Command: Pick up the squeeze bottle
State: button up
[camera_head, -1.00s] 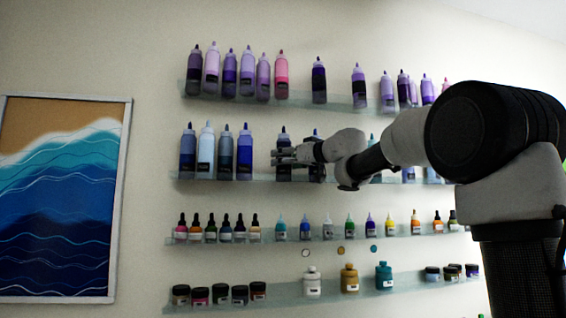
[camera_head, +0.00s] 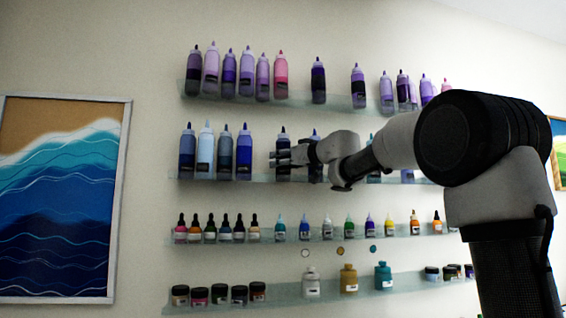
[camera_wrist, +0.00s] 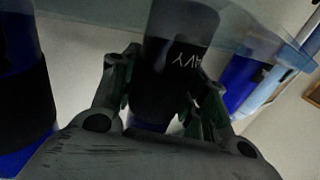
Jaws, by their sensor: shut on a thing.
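The squeeze bottle (camera_head: 283,140) is dark navy with a dark pointed tip and stands upright at the second shelf from the top. In the wrist view, its black label (camera_wrist: 165,85) shows letters ending in "AVY". My gripper (camera_head: 284,157) comes in from the right and is shut on the bottle, crossing its middle in the head view. In the wrist view, the fingers of my gripper (camera_wrist: 160,95) lie on both sides of the bottle. Its base looks level with the shelf; I cannot tell whether it touches.
The second shelf (camera_head: 215,176) holds several blue bottles (camera_head: 245,150) to the left. Another dark bottle (camera_head: 315,138) stands close on the right, partly behind my gripper. Purple bottles (camera_head: 247,75) fill the shelf above. Small dropper bottles (camera_head: 210,230) and jars (camera_head: 180,295) stand below.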

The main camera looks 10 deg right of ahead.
aim_at(287, 139)
jog(key=shift+s+r, duration=0.25)
jog(key=shift+r, duration=0.3)
notch_tip(287, 139, up, 6)
jog(key=shift+f, duration=0.1)
jog(key=s, duration=1.9)
jog(key=shift+s, duration=0.3)
